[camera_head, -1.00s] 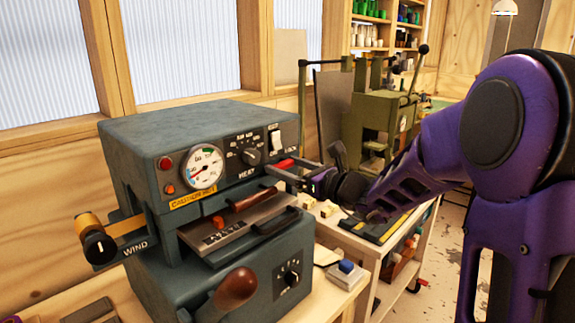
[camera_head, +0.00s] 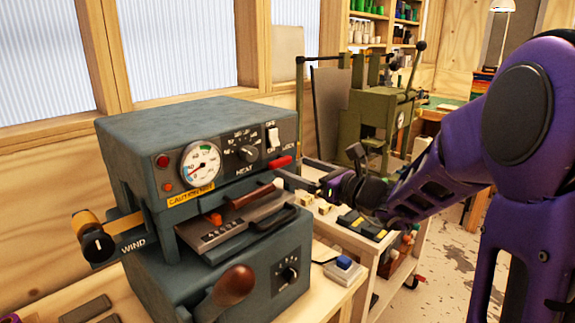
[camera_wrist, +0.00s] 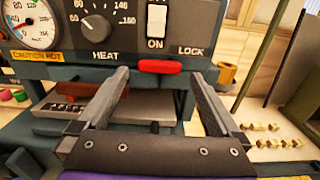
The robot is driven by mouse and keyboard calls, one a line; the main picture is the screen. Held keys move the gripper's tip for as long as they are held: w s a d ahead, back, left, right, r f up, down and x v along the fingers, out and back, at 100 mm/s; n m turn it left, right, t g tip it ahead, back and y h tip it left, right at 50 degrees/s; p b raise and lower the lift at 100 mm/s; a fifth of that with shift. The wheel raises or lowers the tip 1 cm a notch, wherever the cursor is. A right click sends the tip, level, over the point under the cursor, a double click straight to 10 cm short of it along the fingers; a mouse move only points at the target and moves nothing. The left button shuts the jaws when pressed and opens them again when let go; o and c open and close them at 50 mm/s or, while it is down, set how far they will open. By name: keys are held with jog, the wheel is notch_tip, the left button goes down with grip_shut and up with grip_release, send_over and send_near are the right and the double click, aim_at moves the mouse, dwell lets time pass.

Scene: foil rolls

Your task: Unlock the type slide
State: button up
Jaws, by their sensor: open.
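The foil machine (camera_head: 190,130) is a dark grey-blue box with a gauge, knobs and a switch on its front. Its red lock lever (camera_head: 279,162) sits at the right end of the front panel. The lever also shows in the wrist view (camera_wrist: 160,66), just below the word LOCK. The type slide (camera_head: 245,225), with a brown handle, sits in the opening below the panel. My gripper (camera_head: 300,178) is open in front of the panel's right end. In the wrist view its two fingers (camera_wrist: 160,85) stand either side of the red lever, with nothing held between them.
A brown-knobbed lever (camera_head: 235,285) sticks out at the machine's lower front. The WIND knob (camera_head: 96,243) juts out at left. A blue-button box (camera_head: 344,266) lies on the bench to the right. A green press (camera_head: 375,120) stands behind my arm.

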jog(key=v, duration=1.3)
